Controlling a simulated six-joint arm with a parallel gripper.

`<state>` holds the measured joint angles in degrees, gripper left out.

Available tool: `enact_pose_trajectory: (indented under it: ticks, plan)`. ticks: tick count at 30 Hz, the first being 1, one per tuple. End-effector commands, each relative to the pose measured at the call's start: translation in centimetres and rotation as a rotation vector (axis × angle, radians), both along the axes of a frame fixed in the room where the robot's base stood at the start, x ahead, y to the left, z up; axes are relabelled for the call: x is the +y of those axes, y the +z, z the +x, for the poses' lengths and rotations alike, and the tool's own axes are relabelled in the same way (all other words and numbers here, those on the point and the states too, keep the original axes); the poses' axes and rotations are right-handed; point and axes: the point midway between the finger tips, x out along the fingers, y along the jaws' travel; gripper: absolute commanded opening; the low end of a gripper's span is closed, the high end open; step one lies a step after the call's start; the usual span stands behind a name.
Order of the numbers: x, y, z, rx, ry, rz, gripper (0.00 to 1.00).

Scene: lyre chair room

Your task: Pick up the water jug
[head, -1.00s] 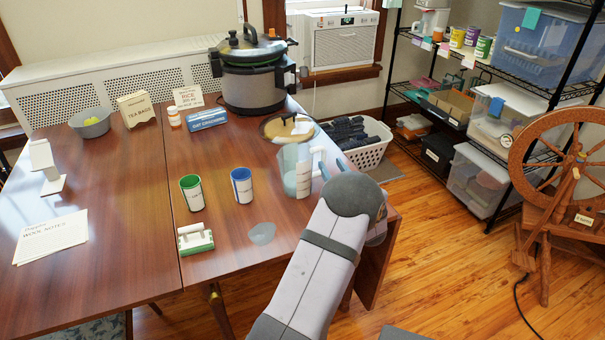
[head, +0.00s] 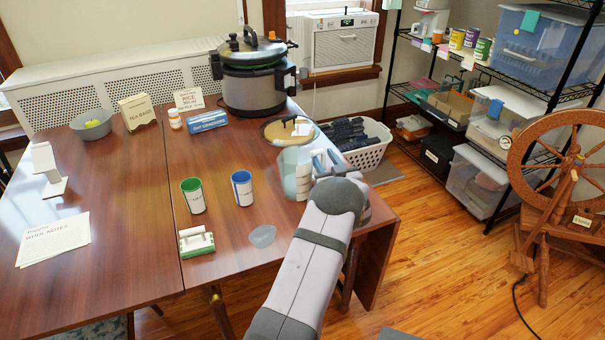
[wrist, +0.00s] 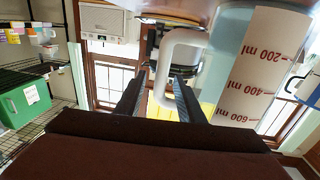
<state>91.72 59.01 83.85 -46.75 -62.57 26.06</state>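The water jug (head: 295,176) is a clear, bluish measuring jug with a white scale strip. It stands at the table's right side, partly hidden by my arm in the head view. In the wrist view the jug (wrist: 225,55) fills the upper right, with red marks on its scale and a pale loop handle (wrist: 161,75). My gripper (wrist: 160,85) is open, with its dark fingers apart and the handle's bar showing between them. I cannot tell whether either finger touches it. In the head view my arm mostly hides the gripper.
A small grey translucent dish (head: 262,236) lies in front. A round wooden-looking lid (head: 288,131) lies behind, near a large cooker (head: 253,80). The table's right edge is close.

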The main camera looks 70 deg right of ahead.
Motion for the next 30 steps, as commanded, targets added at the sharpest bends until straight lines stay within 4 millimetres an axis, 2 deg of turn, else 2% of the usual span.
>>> enact_pose_trajectory:
  ticks: [9,10,14,25,30]
  plan:
    - [-0.3,0.0,0.3,-0.001,0.0,0.001,0.35]
    - [-0.3,0.0,0.3,-0.001,0.0,0.001,0.3]
    - [-0.3,0.0,0.2,-0.001,0.0,0.001,0.0]
    - [-0.3,0.3,0.2,-0.003,0.0,-0.004,0.0]
    - [-0.3,1.5,0.2,-0.004,0.0,-0.006,0.0]
